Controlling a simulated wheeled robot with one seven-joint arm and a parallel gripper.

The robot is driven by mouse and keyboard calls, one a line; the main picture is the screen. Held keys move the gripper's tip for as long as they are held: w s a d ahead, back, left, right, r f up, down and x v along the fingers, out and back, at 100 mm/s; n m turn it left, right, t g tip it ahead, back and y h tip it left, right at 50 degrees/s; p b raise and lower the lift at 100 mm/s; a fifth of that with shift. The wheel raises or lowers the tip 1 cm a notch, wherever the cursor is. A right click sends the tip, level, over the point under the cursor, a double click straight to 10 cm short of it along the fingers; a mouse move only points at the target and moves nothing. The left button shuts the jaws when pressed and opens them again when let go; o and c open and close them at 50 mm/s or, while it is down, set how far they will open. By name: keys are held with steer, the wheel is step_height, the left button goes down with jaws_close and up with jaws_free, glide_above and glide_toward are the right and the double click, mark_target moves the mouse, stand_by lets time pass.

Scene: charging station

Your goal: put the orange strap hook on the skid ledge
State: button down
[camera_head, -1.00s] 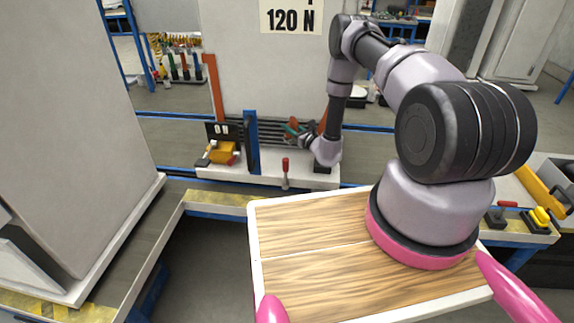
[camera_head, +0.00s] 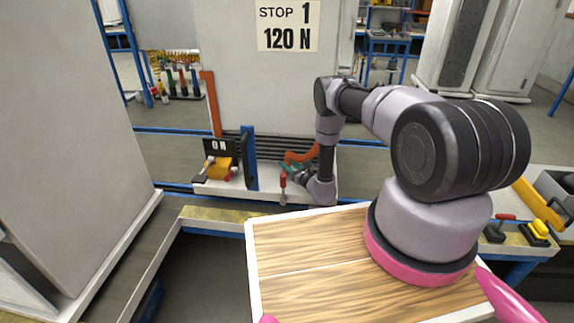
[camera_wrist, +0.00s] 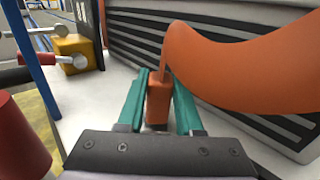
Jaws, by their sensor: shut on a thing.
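The orange strap hook (camera_wrist: 158,95) is held between the teal fingers of my gripper (camera_wrist: 159,105), which is shut on its block-like end. Its orange strap (camera_wrist: 235,65) curves up and away to the right in the wrist view, and shows in the head view (camera_head: 300,156) against the dark slats. The skid ledge (camera_head: 262,190) is the white shelf at the foot of the grey cabinet. My gripper is low over this ledge, close to the slats. I cannot tell whether the hook touches the ledge.
A red-handled lever (camera_head: 283,182) stands close left of my gripper; its red grip looms at left in the wrist view (camera_wrist: 20,135). A blue post (camera_head: 249,155) and a yellow block (camera_head: 220,166) stand further left on the ledge. Bare white surface shows between them.

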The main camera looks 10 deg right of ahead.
steer(key=shift+f, duration=0.1)
steer(key=c, duration=0.9)
jaws_free()
steer(key=o, duration=0.3)
steer(key=shift+o, duration=0.2)
